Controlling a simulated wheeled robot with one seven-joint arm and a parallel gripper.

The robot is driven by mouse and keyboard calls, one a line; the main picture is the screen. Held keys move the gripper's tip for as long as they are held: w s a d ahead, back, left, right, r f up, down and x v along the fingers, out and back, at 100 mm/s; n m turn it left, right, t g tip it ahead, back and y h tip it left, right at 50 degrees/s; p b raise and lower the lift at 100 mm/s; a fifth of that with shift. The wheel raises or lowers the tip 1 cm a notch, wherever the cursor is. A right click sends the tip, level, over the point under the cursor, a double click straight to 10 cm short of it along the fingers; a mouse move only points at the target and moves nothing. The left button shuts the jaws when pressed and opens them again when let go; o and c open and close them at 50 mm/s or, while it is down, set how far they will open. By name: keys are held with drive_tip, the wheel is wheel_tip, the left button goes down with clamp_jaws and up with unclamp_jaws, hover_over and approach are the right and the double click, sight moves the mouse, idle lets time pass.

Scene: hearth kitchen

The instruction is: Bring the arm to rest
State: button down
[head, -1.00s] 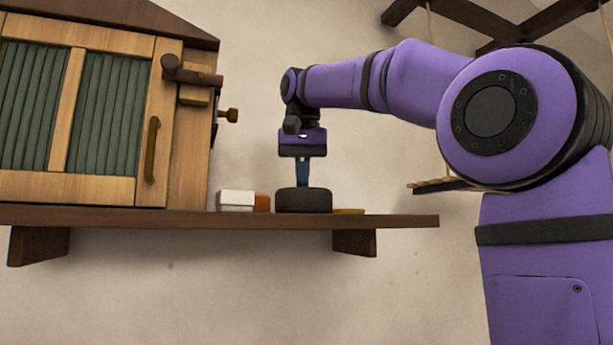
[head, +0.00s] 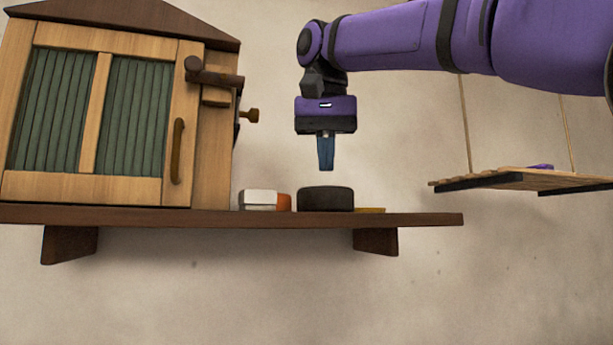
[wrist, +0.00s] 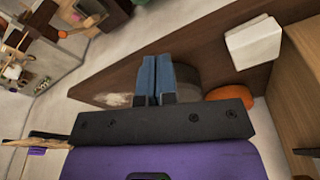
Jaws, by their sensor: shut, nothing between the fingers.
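My gripper (head: 325,168) points straight down in the head view, its blue fingers together with nothing between them. It hangs just above a dark round object (head: 325,199) on the wooden shelf (head: 200,217), with a small gap between. In the wrist view the shut fingers (wrist: 155,75) cover part of the dark round object (wrist: 187,80). My purple arm reaches in from the upper right of the head view.
A wooden cabinet (head: 197,130) with green panels and a protruding knob stands left of my gripper. A white block (head: 258,199) and an orange object (head: 284,202) sit on the shelf. A hanging slatted shelf (head: 520,180) is at the right. Open wall lies between the shelves.

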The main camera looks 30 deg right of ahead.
drive_tip(key=shift+s+f, duration=0.1)
drive_tip(key=shift+s, duration=0.05)
drive_tip(key=s+d+f+n+t, duration=0.1)
drive_tip(key=s+f, duration=0.4)
drive_tip(key=f, duration=1.1)
drive_tip(key=s+d+f+n+t+y, duration=0.1)
drive_tip(key=s+f+n+t, duration=0.2)
drive_tip(key=f, duration=1.3)
drive_tip(key=s+n, duration=0.2)
drive_tip(key=shift+f+n, duration=0.3)
drive_tip(key=shift+f, duration=0.05)
